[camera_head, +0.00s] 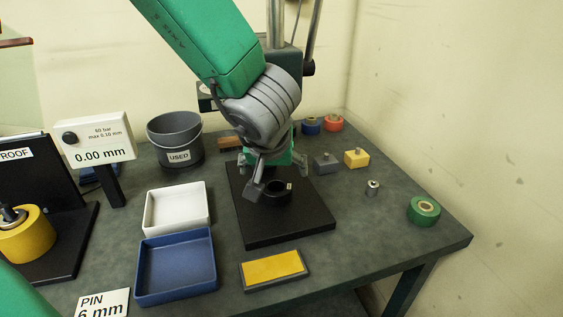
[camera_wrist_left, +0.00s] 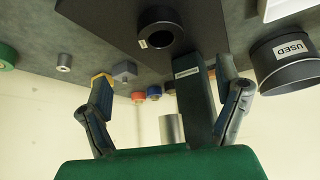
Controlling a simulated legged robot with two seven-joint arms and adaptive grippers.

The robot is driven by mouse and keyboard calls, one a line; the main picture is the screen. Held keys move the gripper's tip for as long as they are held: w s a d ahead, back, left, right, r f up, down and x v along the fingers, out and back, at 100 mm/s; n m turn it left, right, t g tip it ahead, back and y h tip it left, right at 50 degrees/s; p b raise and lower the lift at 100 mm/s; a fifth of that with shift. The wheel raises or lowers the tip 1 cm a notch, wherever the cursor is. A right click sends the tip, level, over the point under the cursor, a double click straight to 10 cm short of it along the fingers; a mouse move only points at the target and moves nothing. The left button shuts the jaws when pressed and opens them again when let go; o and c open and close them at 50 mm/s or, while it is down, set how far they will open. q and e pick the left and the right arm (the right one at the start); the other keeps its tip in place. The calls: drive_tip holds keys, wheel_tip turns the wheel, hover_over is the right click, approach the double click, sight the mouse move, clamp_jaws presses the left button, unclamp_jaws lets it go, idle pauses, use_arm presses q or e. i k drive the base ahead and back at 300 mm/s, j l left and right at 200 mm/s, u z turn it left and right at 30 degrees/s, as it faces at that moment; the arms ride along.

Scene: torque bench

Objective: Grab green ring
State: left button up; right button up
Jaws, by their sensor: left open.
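The green ring (camera_head: 423,211), with a tan centre, stands near the right edge of the bench in the head view. Part of a green round thing that looks like it also shows at the left edge of the wrist view (camera_wrist_left: 6,56). My left gripper (camera_head: 277,178) is open and empty, above the black base plate (camera_head: 285,229) and close to the black ring (camera_head: 277,197) on it. The green ring is well to the right of the gripper, not between its fingers. In the wrist view both fingers (camera_wrist_left: 168,98) are spread apart. My right gripper is not in view.
Blue (camera_head: 311,125) and red (camera_head: 333,122) rings sit behind. A grey bucket (camera_head: 175,140) and trays are left. Bench around the green ring is clear.

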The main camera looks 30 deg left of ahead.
sight(420, 217)
drive_tip(key=k+l, duration=0.7)
drive_tip(key=k, duration=0.2)
